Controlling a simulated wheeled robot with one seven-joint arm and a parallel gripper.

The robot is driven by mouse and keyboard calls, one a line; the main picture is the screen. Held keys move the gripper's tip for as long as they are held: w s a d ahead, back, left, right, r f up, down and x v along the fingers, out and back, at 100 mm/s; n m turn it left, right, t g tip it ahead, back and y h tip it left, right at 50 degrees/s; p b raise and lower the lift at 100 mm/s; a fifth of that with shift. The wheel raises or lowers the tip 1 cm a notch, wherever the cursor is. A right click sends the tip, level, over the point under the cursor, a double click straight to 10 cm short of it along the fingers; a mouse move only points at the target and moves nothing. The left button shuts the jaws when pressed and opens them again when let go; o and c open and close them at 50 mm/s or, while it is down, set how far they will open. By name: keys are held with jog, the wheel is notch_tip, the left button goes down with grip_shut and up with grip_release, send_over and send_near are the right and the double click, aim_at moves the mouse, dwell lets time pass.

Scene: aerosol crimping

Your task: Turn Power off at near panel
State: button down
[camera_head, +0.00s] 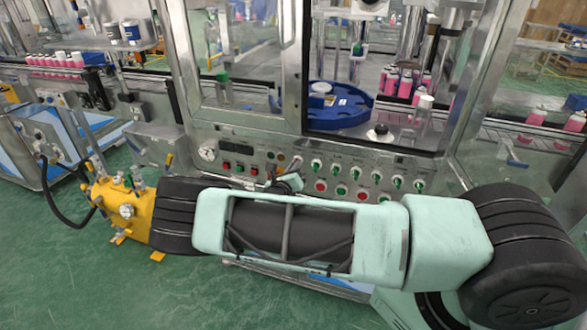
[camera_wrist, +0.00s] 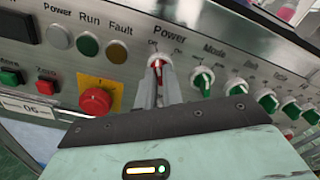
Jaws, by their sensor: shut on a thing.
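The near panel (camera_head: 235,141) spans the front of the machine. In the wrist view, the Power switch (camera_wrist: 155,60) sits under its "Power" label and has a red handle in a pale round collar. My gripper (camera_wrist: 159,76) is shut on this red handle, with one finger on each side. The fingers hide part of the switch, so its exact setting is hard to tell. In the head view my gripper (camera_head: 289,182) is at the panel, left of the rows of knobs, and my arm covers the panel's lower part.
Right of the Power switch is a row of green-handled knobs, with the Mode knob (camera_wrist: 202,78) nearest. A red emergency button (camera_wrist: 96,101) is close to the left of my fingers. Power, Run and Fault lamps (camera_wrist: 88,44) sit above it. A yellow tank (camera_head: 119,207) stands left of my arm.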

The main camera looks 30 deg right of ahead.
jog(key=c, duration=1.5)
grip_release()
jog(key=shift+c, duration=0.2)
jog(key=b+v, duration=0.3)
jog(key=v, duration=1.4)
jog(key=shift+s+a, duration=0.2)
